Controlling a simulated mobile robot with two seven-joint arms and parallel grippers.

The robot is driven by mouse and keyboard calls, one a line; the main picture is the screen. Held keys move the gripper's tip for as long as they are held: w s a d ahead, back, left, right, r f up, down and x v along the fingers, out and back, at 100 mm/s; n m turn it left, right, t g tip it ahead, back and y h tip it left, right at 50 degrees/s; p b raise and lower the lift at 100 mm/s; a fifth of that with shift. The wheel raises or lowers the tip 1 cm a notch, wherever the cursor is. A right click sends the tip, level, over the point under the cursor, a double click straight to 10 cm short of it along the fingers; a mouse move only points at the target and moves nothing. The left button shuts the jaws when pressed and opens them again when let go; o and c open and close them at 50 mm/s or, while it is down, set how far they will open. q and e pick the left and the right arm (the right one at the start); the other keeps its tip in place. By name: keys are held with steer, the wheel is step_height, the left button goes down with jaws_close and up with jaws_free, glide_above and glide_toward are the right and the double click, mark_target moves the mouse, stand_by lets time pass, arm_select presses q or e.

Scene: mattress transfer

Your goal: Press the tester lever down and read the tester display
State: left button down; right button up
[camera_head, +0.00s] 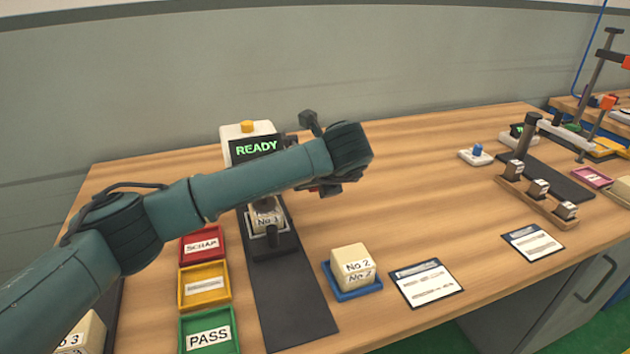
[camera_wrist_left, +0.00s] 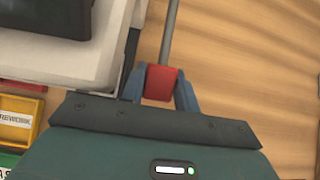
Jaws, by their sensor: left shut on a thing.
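The tester (camera_head: 240,130) is a pale housing with a yellow top piece, at the back of the mat. A block labelled No 1 (camera_head: 268,219) sits in the fixture below the display, partly covered by my arm. My left gripper (camera_wrist_left: 160,84) is shut on the red grip (camera_wrist_left: 160,83) of the tester lever. The lever's grey rod (camera_wrist_left: 170,35) runs up out of the left wrist view. In the head view my left arm crosses in front of the tester and hides most of the lever. My right gripper is out of view.
Red SCRAP (camera_head: 184,258), yellow (camera_head: 182,302) and green PASS (camera_head: 184,346) trays stand left of the dark mat (camera_head: 290,320). Block No 2 (camera_head: 353,266) rests on a blue tray (camera_head: 374,290) to the right. Block No 3 (camera_head: 88,332) is at the lower left.

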arm_select(q)
steer(key=c, duration=1)
jaws_free()
steer(key=shift+c, duration=0.2)
steer(key=shift+r, duration=0.1)
